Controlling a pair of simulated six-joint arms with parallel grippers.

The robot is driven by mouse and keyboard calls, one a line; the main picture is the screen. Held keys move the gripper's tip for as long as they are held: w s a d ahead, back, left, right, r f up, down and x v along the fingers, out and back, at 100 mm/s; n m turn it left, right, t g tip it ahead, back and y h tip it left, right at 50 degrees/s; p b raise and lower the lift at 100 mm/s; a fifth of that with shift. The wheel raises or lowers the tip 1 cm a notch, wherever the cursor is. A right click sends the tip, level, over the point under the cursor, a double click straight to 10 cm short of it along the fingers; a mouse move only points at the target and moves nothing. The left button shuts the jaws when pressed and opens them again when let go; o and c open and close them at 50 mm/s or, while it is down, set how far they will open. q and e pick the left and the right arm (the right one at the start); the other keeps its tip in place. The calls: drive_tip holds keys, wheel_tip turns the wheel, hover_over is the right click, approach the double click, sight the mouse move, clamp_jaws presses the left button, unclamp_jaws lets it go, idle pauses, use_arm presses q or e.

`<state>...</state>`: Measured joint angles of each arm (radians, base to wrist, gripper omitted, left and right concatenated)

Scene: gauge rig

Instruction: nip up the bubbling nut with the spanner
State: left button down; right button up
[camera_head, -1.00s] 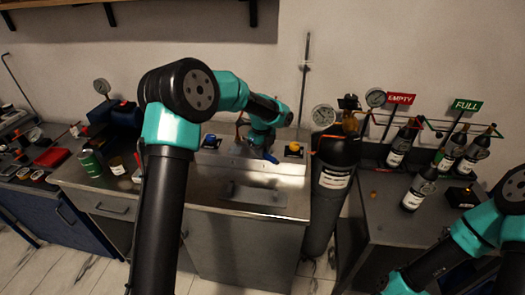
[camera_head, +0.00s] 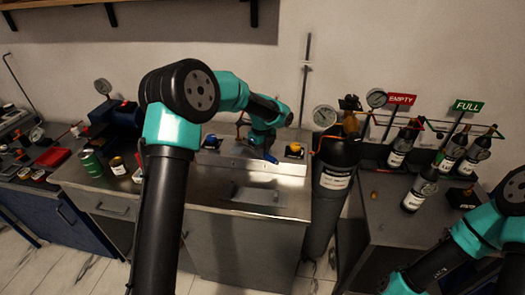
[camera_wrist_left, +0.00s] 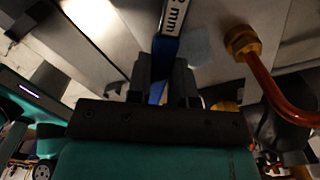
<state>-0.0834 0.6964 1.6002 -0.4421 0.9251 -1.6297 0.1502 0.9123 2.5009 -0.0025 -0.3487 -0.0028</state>
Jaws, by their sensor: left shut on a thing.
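A brass nut (camera_wrist_left: 242,43) on an orange pipe (camera_wrist_left: 270,90) is right of the spanner and apart from the visible shaft. No bubbles can be made out. In the head view the left gripper (camera_head: 262,142) is above the steel bench, with a bit of the blue spanner (camera_head: 271,157) showing under it. My right gripper is out of view.
A dark gas cylinder (camera_head: 335,180) with a gauge (camera_head: 324,117) stands right of the steel bench (camera_head: 215,190). Bottles (camera_head: 419,190) stand on the right bench by the EMPTY (camera_head: 401,99) and FULL (camera_head: 467,106) signs. A green can (camera_head: 92,163) is at left.

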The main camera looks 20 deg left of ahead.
use_arm(q)
drive_tip(key=shift+w+a, duration=0.35)
drive_tip(key=shift+a, duration=0.5)
idle(0.4)
drive_tip(key=c, duration=1.6)
unclamp_jaws()
clamp_jaws()
